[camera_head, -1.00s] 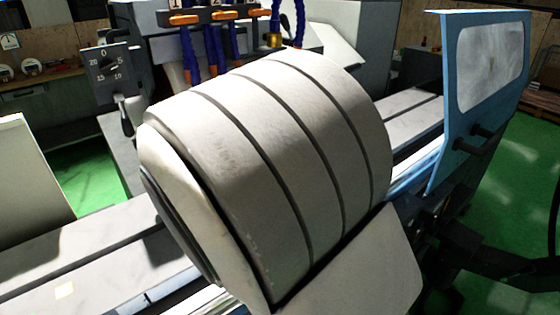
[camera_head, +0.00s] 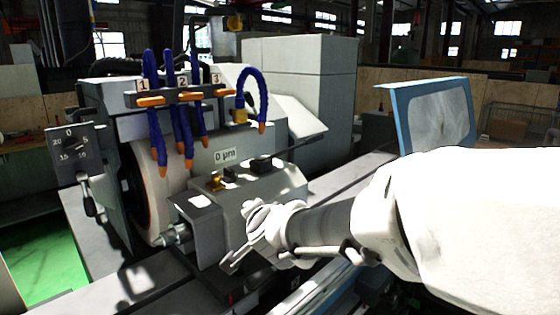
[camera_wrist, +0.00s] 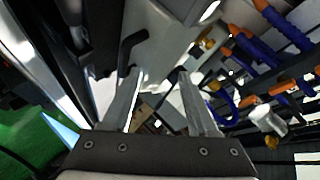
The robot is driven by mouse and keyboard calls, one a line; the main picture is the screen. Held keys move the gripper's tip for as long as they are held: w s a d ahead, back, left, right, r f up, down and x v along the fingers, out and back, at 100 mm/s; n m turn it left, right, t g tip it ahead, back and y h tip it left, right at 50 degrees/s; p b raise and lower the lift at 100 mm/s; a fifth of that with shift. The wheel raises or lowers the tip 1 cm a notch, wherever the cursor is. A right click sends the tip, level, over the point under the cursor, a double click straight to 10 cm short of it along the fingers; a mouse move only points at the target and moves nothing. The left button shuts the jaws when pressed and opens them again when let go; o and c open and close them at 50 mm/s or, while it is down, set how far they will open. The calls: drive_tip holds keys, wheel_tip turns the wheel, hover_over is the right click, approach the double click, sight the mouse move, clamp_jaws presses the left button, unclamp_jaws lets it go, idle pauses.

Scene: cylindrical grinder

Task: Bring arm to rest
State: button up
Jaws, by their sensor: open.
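My gripper (camera_wrist: 158,78) shows in the wrist view with its two straight grey fingers apart. No object is seen held between them. In the head view my white arm reaches in from the right, and its wrist end is in front of the grinder's grey housing (camera_head: 275,183). The fingers are hard to make out there. I cannot tell from these views how far they are from the machine. A dark bent handle (camera_wrist: 127,47) shows just beyond the left finger in the wrist view.
The grinding wheel (camera_head: 150,200) and blue hoses with orange nozzles (camera_head: 185,130) are left of my wrist. A dial box (camera_head: 75,153) is farther left. A blue-framed guard (camera_head: 398,120) stands behind my arm. Green floor (camera_head: 45,250) is open at lower left.

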drive_tip(key=s+d+f+n+g+h, duration=0.1)
drive_tip(key=s+d+n+g, duration=0.2)
drive_tip(key=s+d, duration=0.6)
drive_tip(key=s+d+f+n+g+h, duration=0.2)
drive_tip(key=s+d+n, duration=0.3)
drive_tip(key=s+d, duration=0.5)
drive_tip(key=s+g, duration=0.1)
drive_tip(key=s, duration=0.5)
drive_tip(key=shift+s+n+g, duration=0.15)
drive_tip(key=shift+n+g, duration=0.25)
drive_tip(key=shift+a, duration=0.1)
drive_tip(key=shift+c, duration=0.7)
drive_tip(key=shift+a, duration=0.2)
